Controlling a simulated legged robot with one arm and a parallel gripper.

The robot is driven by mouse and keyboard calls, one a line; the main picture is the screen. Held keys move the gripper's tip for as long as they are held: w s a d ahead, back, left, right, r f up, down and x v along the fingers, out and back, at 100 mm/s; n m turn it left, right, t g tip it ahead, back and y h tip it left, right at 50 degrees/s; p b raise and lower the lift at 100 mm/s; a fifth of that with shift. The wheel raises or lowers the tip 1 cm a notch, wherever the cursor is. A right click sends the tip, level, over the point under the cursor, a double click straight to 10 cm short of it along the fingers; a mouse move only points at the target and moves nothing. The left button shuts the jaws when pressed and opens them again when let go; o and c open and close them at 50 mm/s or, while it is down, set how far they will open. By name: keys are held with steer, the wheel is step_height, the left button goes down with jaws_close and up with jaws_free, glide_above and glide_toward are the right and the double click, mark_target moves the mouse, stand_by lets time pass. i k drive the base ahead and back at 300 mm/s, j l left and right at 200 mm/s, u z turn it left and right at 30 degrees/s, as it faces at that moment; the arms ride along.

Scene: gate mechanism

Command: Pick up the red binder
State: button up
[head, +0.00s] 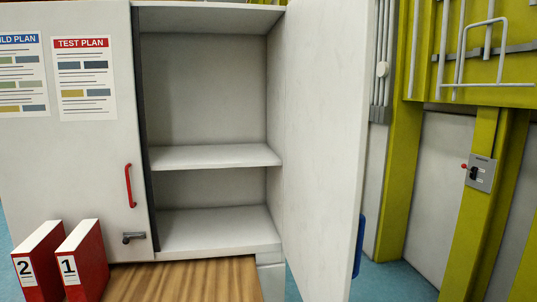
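Two red binders stand upright side by side at the lower left of the head view. The left binder (39,262) has a white label with "2". The right binder (84,262) has a white label with "1". They stand at the left end of a wooden surface; their lower parts are cut off by the frame's bottom edge. My gripper is not in view.
A white cabinet stands behind, its right door (322,140) open and its shelves (214,157) empty. The closed left door (75,190) has a red handle (130,186). The wooden surface (185,280) is clear right of the binders. A yellow-green frame (400,180) stands at right.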

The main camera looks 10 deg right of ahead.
mark_target(82, 258)
steer(key=l+u, duration=0.5)
steer(key=l, duration=0.2)
steer(key=k+l+u, duration=0.1)
steer(key=l+u, duration=0.35)
steer(key=l, duration=0.65)
steer(key=k+l, duration=0.15)
steer(key=l, duration=0.3)
steer(key=l+u, duration=0.1)
steer(key=l, duration=0.3)
steer(key=u, duration=0.25)
steer(key=i+j+u, duration=0.25)
steer(key=i+u, duration=0.7)
steer(key=i, duration=0.6)
steer(key=i+l+u, duration=0.1)
steer(key=i, duration=0.5)
